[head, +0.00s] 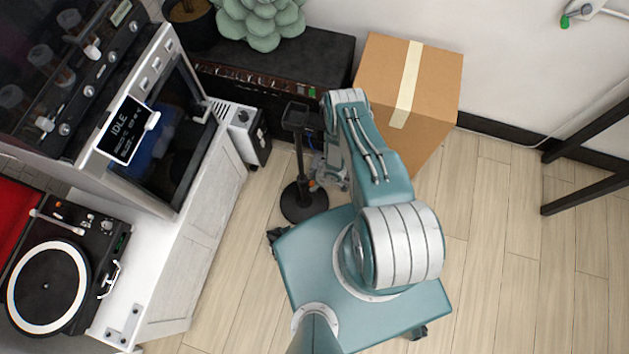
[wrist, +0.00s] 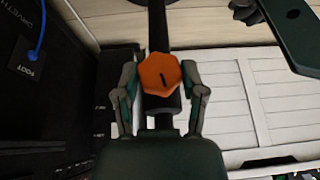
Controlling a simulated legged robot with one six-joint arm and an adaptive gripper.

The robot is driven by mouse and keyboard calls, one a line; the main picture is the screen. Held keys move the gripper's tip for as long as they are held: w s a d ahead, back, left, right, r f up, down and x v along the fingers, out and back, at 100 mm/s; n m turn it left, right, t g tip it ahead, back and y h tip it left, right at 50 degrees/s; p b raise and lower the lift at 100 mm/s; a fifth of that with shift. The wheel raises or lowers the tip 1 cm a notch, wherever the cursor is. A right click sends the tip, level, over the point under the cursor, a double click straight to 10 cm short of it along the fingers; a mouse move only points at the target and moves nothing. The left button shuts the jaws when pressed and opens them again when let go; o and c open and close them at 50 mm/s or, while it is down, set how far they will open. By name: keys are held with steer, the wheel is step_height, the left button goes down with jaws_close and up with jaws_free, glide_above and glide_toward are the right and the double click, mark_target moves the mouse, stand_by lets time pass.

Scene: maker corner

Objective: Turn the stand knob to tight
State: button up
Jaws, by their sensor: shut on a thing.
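The stand knob (wrist: 159,74) is an orange, many-sided knob with a short dark mark, pointing nearly up and down in the wrist view. It sits on the black post of the stand, which shows as a dark pole (wrist: 158,25) behind it. My gripper (wrist: 161,82) has one finger on each side of the knob and is shut on it. In the head view the stand (head: 304,203) stands upright on a round black base, with a small flat top. My gripper is low beside its post there, partly hidden by my arm. The mark's scale cannot be read.
A cardboard box (head: 430,80) stands right of the stand. A white cabinet (head: 205,225) with a turntable (head: 48,285) is at the left. Wood floor is free at the right.

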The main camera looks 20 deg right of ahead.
steer(key=shift+w+m+g+y, duration=0.3)
steer(key=shift+g+y, duration=0.4)
steer(key=shift+g, duration=0.4)
steer(key=o, duration=1.2)
steer(key=shift+s, duration=0.1)
steer(key=shift+c, duration=0.2)
steer(key=shift+d+r, duration=0.1)
steer(key=shift+d, duration=0.05)
steer(key=v, duration=1.1)
steer(key=shift+d+r, duration=0.2)
steer(key=shift+r, duration=0.1)
